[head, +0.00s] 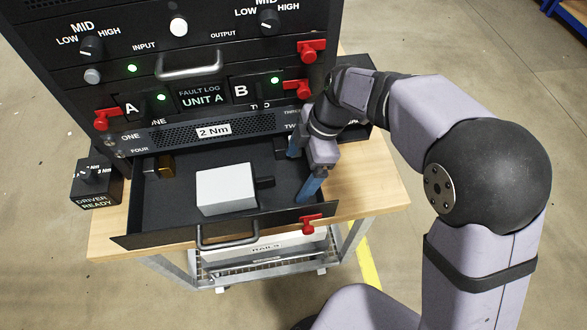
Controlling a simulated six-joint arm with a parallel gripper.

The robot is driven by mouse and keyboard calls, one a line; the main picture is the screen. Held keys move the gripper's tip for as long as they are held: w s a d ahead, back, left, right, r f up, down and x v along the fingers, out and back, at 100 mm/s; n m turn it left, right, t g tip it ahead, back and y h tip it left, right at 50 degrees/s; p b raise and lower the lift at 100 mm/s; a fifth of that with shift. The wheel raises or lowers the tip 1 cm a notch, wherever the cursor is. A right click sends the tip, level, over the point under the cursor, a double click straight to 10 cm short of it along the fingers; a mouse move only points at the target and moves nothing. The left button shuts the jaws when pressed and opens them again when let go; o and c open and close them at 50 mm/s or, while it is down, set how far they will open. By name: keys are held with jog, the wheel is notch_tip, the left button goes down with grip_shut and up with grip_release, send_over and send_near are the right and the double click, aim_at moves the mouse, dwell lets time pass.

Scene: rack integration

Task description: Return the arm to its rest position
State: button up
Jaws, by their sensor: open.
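My gripper (303,168) is at the right side of the open drawer (170,215) of the rack. Its two blue fingertips are spread apart, with nothing seen between them. The near fingertip is low over the drawer's right part, close to its front wall; I cannot tell whether it touches. My arm (420,110) bends from the lower right up and over to the gripper. A white box (226,188) with a dark tab on its right side lies in the drawer, left of the gripper.
The rack front (190,65) with knobs, handles and red latches (312,50) stands behind the gripper. A red latch (312,224) and a handle (228,238) are on the drawer front. A driver box (97,185) stands at left. Floor right of the wooden bench (375,190) is clear.

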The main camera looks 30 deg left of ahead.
jog(key=shift+s, duration=0.1)
dwell(0.3)
jog(key=shift+s+a+r+m+g+p, duration=0.15)
jog(key=shift+s+m+p, duration=0.1)
jog(key=shift+m, duration=0.3)
jog(key=shift+s+d+r+m+g+p, duration=0.1)
jog(key=shift+s+m+g+p, duration=0.1)
jog(key=shift+m, duration=0.35)
jog(key=s+a+r+m+g+y+p, duration=0.25)
jog(key=s+r+m+y, duration=0.35)
jog(key=m, duration=0.8)
jog(key=w+d+r+m+t, duration=0.4)
jog(key=w+d+m, duration=0.3)
jog(key=w+d, duration=0.5)
jog(key=s+d+f+m+t+h+b, duration=0.1)
jog(key=s+d+f+h, duration=0.2)
jog(key=d, duration=0.6)
jog(key=s+d+f+m+h+b, duration=0.1)
jog(key=s+d+f+m+h, duration=0.3)
jog(key=d, duration=0.6)
jog(key=d+f+n+t+h+b, duration=0.1)
jog(key=d+f, duration=0.4)
jog(key=d, duration=0.4)
notch_tip(320, 180, down, 5)
jog(key=b, duration=0.5)
jog(key=shift+w+d+f+b, duration=0.1)
jog(key=shift+d+f+b, duration=0.05)
jog(key=shift+b, duration=0.2)
